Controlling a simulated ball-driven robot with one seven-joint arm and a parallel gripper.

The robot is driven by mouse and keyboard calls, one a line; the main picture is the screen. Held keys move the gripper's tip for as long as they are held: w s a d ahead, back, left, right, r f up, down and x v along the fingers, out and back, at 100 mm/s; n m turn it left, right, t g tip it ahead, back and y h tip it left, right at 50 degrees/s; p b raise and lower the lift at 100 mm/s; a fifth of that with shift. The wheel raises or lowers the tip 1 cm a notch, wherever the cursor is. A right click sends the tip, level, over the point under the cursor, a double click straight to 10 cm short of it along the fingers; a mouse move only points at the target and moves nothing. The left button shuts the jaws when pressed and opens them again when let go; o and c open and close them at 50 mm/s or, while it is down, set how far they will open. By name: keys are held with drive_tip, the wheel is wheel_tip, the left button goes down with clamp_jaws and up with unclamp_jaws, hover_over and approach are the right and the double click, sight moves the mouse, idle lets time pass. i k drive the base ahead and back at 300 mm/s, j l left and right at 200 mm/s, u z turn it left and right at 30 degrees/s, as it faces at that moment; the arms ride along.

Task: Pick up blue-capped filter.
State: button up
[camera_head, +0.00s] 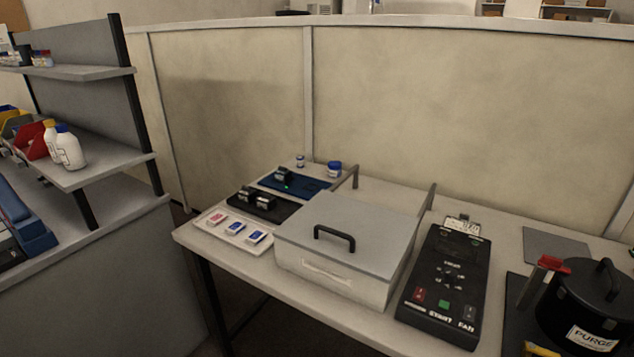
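Two small blue-capped items stand at the back of the table: a wider jar-like one (334,170) with a dark blue lid, and a smaller, narrower one (300,162) to its left. Both stand upright and apart from each other. I cannot tell which one is the filter; they are too small to read. My gripper is not in view, so its state and place relative to them are hidden.
A grey lidded box (345,241) with a black handle fills the table's middle. Near it are a blue tray (308,187), a black block holder (281,211), a card tray (213,231), a FAN control panel (448,285) and a black PURGE canister (592,305). A partition stands behind.

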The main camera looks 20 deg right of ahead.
sight(300, 160)
drive_tip(key=i+j+z, duration=0.1)
drive_tip(key=i+j, duration=0.55)
drive_tip(key=j, duration=0.15)
drive_tip(key=i+j+z, duration=0.15)
drive_tip(key=i+j, duration=0.15)
drive_tip(key=i+j+z, duration=0.1)
drive_tip(key=i+j, duration=0.15)
drive_tip(key=j, duration=0.3)
